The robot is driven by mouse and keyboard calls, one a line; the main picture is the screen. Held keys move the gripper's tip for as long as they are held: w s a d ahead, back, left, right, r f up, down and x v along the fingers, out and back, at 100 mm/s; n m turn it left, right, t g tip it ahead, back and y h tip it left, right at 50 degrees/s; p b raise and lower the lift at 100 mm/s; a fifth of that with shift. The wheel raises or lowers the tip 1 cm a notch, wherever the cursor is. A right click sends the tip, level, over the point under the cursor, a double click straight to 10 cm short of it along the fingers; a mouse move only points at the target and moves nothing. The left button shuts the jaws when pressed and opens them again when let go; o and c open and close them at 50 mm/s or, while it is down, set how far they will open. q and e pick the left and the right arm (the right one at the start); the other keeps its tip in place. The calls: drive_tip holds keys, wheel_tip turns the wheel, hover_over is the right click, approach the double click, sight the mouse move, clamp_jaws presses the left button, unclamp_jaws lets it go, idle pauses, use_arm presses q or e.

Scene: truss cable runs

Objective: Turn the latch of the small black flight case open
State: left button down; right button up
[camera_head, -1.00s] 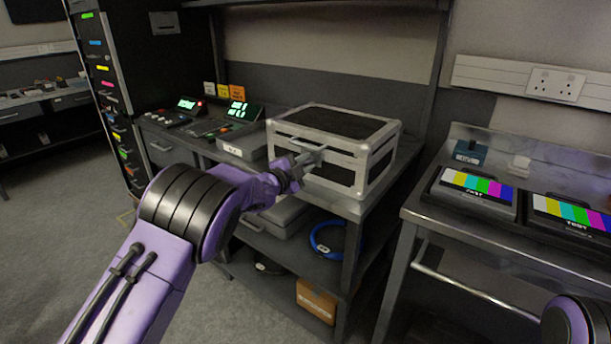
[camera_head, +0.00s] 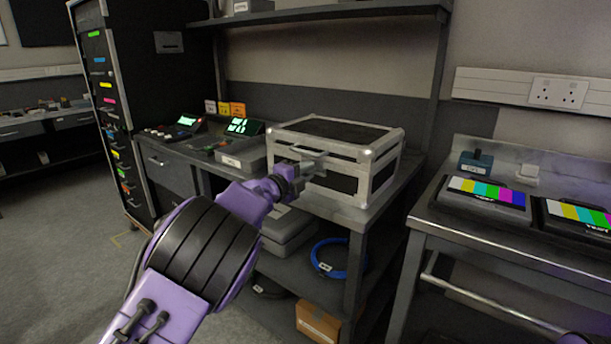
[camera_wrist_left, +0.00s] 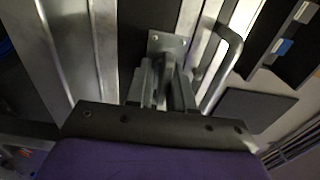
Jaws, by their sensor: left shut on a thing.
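The small black flight case (camera_head: 345,184) with silver edges stands on the dark bench, its lid closed. My left gripper (camera_head: 303,164) is at the upper left of its front face. In the left wrist view, the two fingers (camera_wrist_left: 165,88) are shut on the latch, a grey piece standing out from a small screwed plate (camera_wrist_left: 158,43). The fingers hide most of the latch, so its exact angle is hard to tell. My right gripper is out of view.
A silver loop handle (camera_wrist_left: 232,62) sits right beside the fingers. Control desks with lit screens (camera_head: 240,127) stand left of the case. A blue cable coil (camera_head: 326,258) lies on the shelf below. A bench with colour-bar monitors (camera_head: 484,191) stands at the right.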

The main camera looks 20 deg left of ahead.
use_arm(q)
drive_tip(key=shift+a+r, duration=0.1)
drive_tip(key=shift+r, duration=0.5)
drive_tip(key=c, duration=1.2)
unclamp_jaws()
drive_tip(key=shift+c, duration=0.2)
drive_tip(key=shift+f, duration=0.15)
drive_tip(key=shift+f, duration=0.15)
